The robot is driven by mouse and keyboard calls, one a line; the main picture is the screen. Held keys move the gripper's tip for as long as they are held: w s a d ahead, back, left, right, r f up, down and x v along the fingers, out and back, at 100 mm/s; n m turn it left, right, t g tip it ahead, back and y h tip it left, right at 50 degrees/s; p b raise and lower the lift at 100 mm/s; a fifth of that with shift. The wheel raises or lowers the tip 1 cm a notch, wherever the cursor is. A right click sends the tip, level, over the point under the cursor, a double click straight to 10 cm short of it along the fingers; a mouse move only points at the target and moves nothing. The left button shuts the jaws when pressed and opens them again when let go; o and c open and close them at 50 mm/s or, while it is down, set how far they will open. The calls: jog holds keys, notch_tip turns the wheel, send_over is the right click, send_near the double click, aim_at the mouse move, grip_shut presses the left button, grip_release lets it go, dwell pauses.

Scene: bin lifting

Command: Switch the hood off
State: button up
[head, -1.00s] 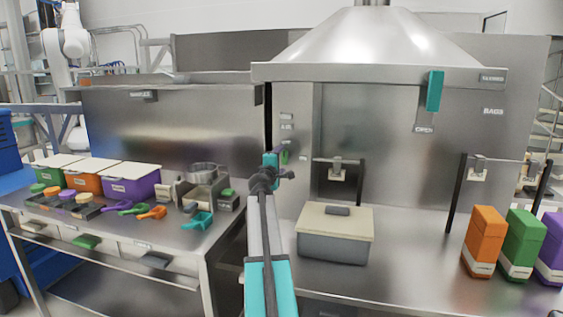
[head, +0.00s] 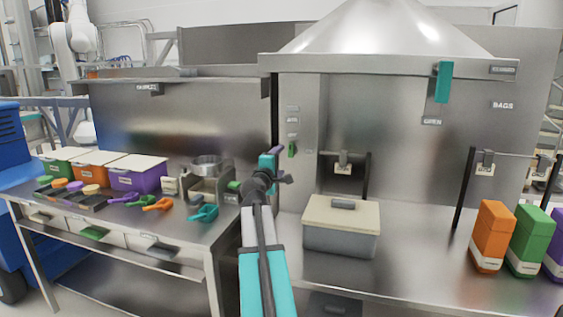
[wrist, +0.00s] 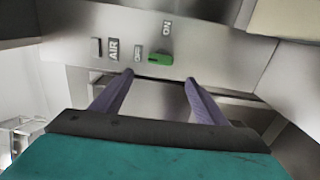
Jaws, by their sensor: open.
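The hood (head: 390,62) is a steel canopy over the right-hand bench. Its switch is a small green lever (head: 291,150) on the steel panel below the canopy's left end. In the wrist view the green lever (wrist: 160,58) sits beside small plates reading AIR, OFF and ON. The lever lies sideways there, with the OFF plate to its left and the ON plate above it. My gripper (head: 278,152) is just left of the lever in the head view. In the wrist view its purple fingers (wrist: 158,80) are open and empty, with the lever just beyond the tips, apart from them.
A grey lidded box (head: 341,238) stands on the bench to the right of my arm. Bag stands, with orange (head: 492,237) and green (head: 530,241) containers, are farther right. Coloured bins and scoops (head: 203,213) fill the left table. A teal handle (head: 442,83) hangs at the hood front.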

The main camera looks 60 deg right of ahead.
jog(key=shift+v, duration=0.9)
jog(key=shift+r, duration=0.1)
